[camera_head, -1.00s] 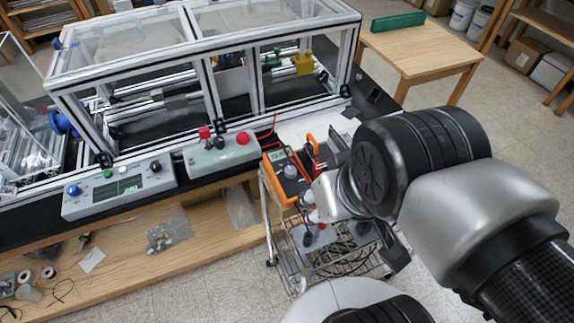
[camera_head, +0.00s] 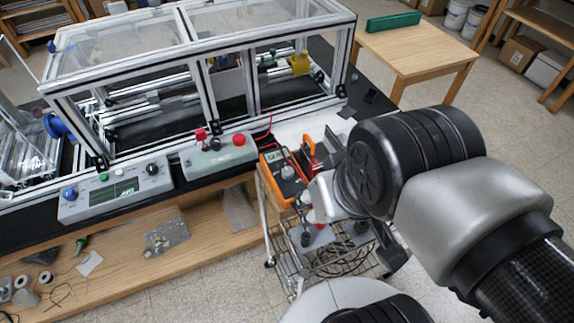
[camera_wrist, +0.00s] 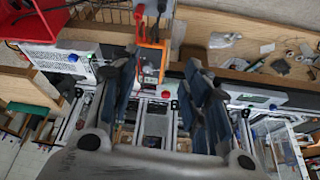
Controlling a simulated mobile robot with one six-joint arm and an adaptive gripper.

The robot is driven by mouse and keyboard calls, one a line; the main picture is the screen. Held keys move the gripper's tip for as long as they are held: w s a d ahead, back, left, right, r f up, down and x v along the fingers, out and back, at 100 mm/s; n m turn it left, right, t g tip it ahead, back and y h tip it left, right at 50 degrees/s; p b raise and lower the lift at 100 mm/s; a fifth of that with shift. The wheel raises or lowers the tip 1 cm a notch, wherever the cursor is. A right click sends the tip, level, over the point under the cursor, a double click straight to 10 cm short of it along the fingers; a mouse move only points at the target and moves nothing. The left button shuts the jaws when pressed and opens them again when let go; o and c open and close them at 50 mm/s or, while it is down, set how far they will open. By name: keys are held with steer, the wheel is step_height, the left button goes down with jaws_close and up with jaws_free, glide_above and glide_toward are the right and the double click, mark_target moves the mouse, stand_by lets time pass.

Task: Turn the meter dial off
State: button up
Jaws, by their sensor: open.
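The orange multimeter (camera_head: 271,176) lies at the right end of the bench, above a wire cart in the head view. Its grey round dial (camera_head: 288,173) sits below a small display, and red and dark leads run from it. My gripper (camera_head: 318,192) is just right of the meter, largely hidden by my arm. In the wrist view my gripper (camera_wrist: 163,68) shows two dark fingers spread wide and empty. The meter (camera_wrist: 153,63) appears there between the fingertips, nearer the left finger. I cannot make out the dial in that view.
A grey box with a red button (camera_head: 238,140) and a control panel (camera_head: 115,191) stand left of the meter. The extrusion frame (camera_head: 205,80) rises behind. A wire cart (camera_head: 330,262) is below, and a wooden table (camera_head: 418,53) is at back right.

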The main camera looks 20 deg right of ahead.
steer(key=shift+o, duration=0.4)
steer(key=w+r+m+g+p, duration=0.1)
steer(key=w+r+p, duration=0.1)
steer(key=w, duration=0.3)
steer(key=shift+w+r, duration=0.2)
steer(key=shift+r, duration=0.3)
steer(key=m+g+p, duration=0.4)
steer(key=m+p, duration=0.1)
glide_above(288, 169)
step_height(288, 169, down, 6)
step_height(288, 169, down, 17)
steer(key=b, duration=0.4)
steer(key=shift+s, duration=0.1)
steer(key=shift+r, duration=0.1)
steer(key=shift+c, duration=0.4)
steer(key=c, duration=1)
